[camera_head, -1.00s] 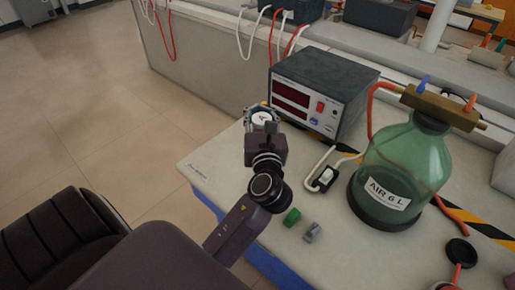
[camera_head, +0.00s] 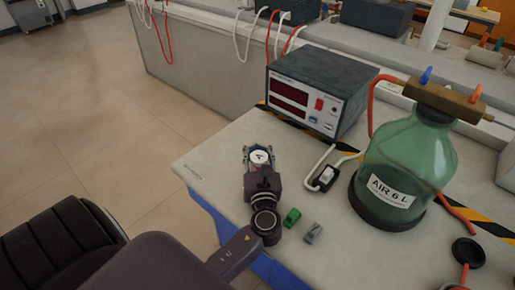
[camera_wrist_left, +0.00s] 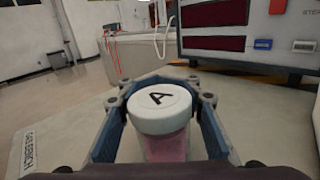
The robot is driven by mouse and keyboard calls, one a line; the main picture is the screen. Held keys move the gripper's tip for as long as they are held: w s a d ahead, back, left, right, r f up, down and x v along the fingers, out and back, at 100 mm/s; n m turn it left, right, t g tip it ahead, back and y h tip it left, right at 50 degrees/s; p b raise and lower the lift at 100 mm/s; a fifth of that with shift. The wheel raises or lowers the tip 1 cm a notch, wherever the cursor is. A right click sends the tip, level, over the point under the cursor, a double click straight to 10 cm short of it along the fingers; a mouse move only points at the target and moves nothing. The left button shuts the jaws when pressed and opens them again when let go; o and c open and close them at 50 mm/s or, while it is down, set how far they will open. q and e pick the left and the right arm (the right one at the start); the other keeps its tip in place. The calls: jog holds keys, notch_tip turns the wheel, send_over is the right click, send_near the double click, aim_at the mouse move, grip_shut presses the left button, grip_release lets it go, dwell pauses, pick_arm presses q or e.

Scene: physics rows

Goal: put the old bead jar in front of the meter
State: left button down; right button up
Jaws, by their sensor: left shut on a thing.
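The bead jar (camera_head: 260,156) has a white lid marked with a black A. In the left wrist view the jar (camera_wrist_left: 163,112) shows pink contents below the lid. My left gripper (camera_head: 259,165) is shut on it, with a blue finger on each side. The meter (camera_head: 296,104), a dark box with two red displays, stands behind the jar and a little to the right. A gap of bare bench lies between them. I cannot tell whether the jar's base touches the bench, as the gripper hides it. My right gripper is not in view.
The bench (camera_head: 215,160) is clear left of the jar. A green block (camera_head: 291,217), a grey block (camera_head: 313,232) and a switch on a white cable (camera_head: 325,178) lie to the right. A large green bottle (camera_head: 405,160) stands farther right.

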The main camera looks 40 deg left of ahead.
aim_at(260, 166)
pick_arm(q)
jog(key=c, duration=2.1)
grip_release()
jog(key=shift+f, duration=0.15)
jog(key=o, duration=0.7)
jog(key=shift+o, duration=0.4)
jog(key=shift+r, duration=0.25)
jog(key=shift+s+d+f, duration=0.15)
jog(key=shift+s+d, duration=0.1)
jog(key=b+v, duration=0.1)
jog(key=v, duration=0.9)
jog(key=shift+s+d, duration=0.2)
jog(key=shift+s, duration=0.05)
jog(key=shift+s+d, duration=0.25)
jog(key=shift+s, duration=0.05)
